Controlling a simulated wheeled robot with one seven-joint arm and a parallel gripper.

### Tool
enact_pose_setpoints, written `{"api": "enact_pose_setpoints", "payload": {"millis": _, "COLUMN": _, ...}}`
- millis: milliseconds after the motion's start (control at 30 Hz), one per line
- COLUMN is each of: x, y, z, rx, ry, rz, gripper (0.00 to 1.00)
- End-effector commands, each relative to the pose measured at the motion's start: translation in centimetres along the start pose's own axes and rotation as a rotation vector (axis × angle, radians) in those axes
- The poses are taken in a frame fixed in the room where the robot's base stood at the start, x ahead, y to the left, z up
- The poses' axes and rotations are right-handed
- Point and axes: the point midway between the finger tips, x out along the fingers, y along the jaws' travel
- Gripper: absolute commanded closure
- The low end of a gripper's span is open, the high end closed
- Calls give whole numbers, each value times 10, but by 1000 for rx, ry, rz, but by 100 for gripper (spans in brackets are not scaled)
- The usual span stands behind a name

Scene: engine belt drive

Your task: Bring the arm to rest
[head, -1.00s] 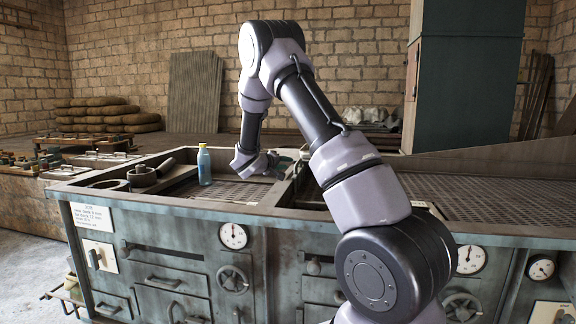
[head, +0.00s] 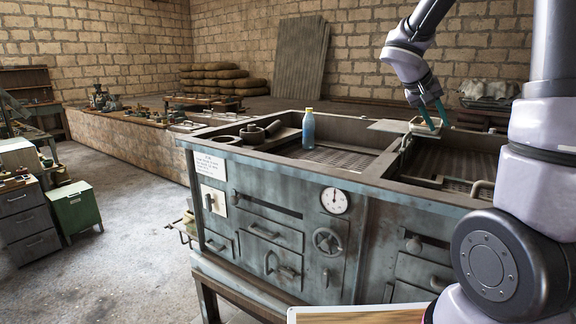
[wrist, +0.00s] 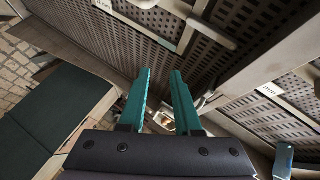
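My gripper (head: 432,116) is at the upper right of the head view, over the right part of the metal bench (head: 265,165). Its teal fingers point down. In the wrist view my gripper (wrist: 160,78) shows its two fingers apart, with a clear gap and nothing held between them. A small pale piece (head: 424,126) shows right beside the fingers in the head view; I cannot tell whether they touch it. My arm runs up the right side of the head view, bent and still raised.
A blue bottle (head: 308,131) with a yellow cap stands in the bench's left bay, left of my gripper. Dark rings (head: 252,134) lie left of it. A green cabinet (head: 75,212) stands at the left. The floor (head: 130,200) between is clear.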

Motion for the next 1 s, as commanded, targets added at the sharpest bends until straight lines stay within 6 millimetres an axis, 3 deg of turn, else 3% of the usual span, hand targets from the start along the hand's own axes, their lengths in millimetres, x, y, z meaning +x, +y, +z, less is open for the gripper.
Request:
{"api": "enact_pose_setpoints", "payload": {"millis": 100, "x": -38, "y": 14, "z": 43, "rx": 64, "ry": -59, "rz": -159, "gripper": 68}}
{"api": "enact_pose_setpoints", "payload": {"millis": 300, "x": -101, "y": 14, "z": 108, "rx": 142, "ry": -96, "rz": -449, "gripper": 68}}
{"api": "enact_pose_setpoints", "payload": {"millis": 500, "x": -159, "y": 6, "z": 156, "rx": 200, "ry": -49, "rz": -714, "gripper": 68}}
{"api": "enact_pose_setpoints", "payload": {"millis": 700, "x": -190, "y": -1, "z": 178, "rx": 229, "ry": 2, "rz": -856, "gripper": 68}}
{"api": "enact_pose_setpoints", "payload": {"millis": 1000, "x": -194, "y": -2, "z": 181, "rx": 234, "ry": 11, "rz": -881, "gripper": 68}}
